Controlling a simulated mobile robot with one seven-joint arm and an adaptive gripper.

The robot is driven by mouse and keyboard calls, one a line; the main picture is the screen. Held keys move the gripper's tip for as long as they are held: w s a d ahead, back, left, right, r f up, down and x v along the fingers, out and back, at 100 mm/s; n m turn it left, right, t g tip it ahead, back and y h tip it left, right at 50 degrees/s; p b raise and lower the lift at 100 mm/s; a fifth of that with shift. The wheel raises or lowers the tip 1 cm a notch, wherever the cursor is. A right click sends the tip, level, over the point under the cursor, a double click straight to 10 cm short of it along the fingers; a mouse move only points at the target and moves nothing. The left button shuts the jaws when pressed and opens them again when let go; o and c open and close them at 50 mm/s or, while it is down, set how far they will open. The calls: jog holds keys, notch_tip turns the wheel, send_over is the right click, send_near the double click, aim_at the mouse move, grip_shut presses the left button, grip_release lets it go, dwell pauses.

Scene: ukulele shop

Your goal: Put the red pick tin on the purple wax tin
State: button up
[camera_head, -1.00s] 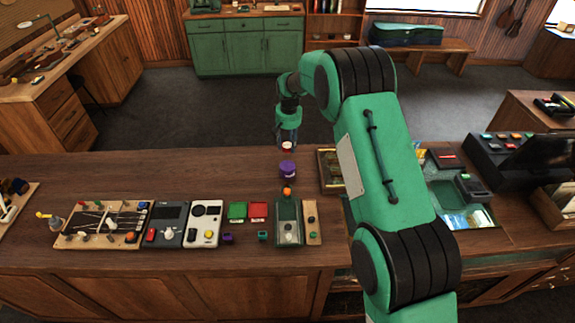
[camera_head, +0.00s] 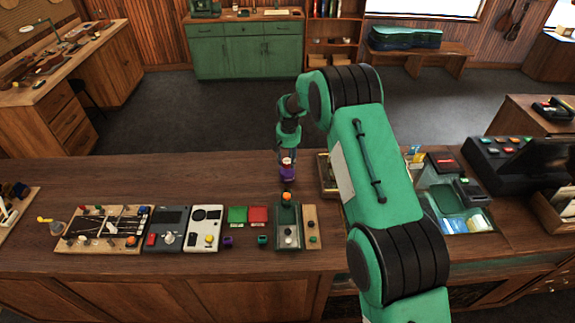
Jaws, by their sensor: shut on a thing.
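My gripper (camera_head: 287,156) points down at the back middle of the wooden counter. It is shut on the red pick tin (camera_head: 287,161), of which only a small red and pale part shows between the fingers. The purple wax tin (camera_head: 287,174) stands on the counter directly below it. The red tin appears at or just above the top of the purple tin; I cannot tell whether they touch. The fingers are small and partly hidden.
A green tray with an orange knob (camera_head: 286,196) stands just in front of the purple tin. A green-lined tray (camera_head: 460,205) is at right. The counter left of the purple tin is clear.

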aim_at(288, 162)
jog(key=shift+f, duration=1.6)
jog(key=shift+f, duration=0.2)
jog(key=o, duration=1.1)
jog(key=shift+o, duration=0.2)
jog(key=shift+r, duration=0.2)
jog(key=r, duration=0.3)
jog(key=r+b, duration=0.1)
jog(key=r, duration=0.3)
jog(key=s+r, duration=0.1)
jog(key=r, duration=0.3)
jog(key=shift+d+r, duration=0.1)
jog(key=shift+r, duration=0.4)
